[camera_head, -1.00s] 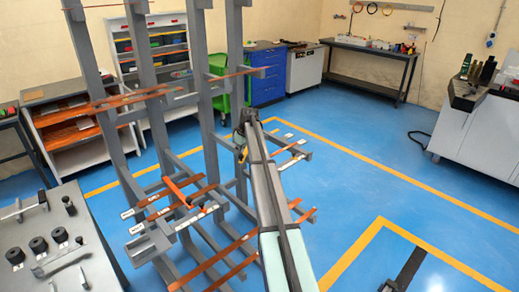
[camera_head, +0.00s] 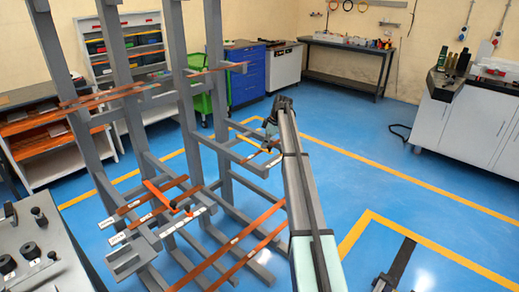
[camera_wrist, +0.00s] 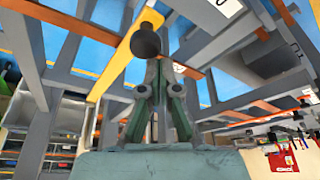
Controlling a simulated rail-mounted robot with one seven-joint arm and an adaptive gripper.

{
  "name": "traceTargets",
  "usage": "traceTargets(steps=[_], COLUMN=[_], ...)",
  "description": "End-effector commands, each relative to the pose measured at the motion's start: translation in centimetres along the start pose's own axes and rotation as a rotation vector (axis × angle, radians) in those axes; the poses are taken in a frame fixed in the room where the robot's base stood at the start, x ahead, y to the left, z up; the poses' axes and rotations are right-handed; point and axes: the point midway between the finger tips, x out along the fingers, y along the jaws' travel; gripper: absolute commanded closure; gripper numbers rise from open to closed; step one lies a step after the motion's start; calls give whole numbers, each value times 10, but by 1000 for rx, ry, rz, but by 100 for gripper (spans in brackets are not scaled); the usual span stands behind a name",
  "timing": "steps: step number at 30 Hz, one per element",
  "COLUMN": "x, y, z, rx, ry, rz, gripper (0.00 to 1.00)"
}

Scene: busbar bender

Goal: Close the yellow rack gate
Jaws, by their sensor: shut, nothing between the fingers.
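The yellow gate bar (camera_wrist: 122,57) shows in the wrist view, running diagonally in front of my gripper, with a dark round knob (camera_wrist: 146,41) near its upper end. My gripper (camera_wrist: 157,70) is shut and empty. Its fingertips appear just below the knob in the picture; I cannot tell whether they touch it. In the head view my gripper (camera_head: 276,108) is at the far end of my arm, beside the right side of the grey rack (camera_head: 214,60).
Copper bars (camera_head: 240,245) lie across the rack's arms, which stick out near my gripper. A bench with black knobs (camera_head: 40,255) stands at front left. A blue cabinet (camera_head: 246,75) and a dark table (camera_head: 350,60) stand behind.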

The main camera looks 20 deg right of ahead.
Motion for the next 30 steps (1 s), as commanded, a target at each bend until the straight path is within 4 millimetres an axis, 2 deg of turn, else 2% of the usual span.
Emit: traceTargets(steps=[3,9,25,30], x=[-2,-6,-7,-6], y=[10,18,20,18], z=[8,15,18,12], rx=[1,2,4,2], ry=[0,0,-4,-4], rz=[0,0,3,2], gripper=[100,100,100,100])
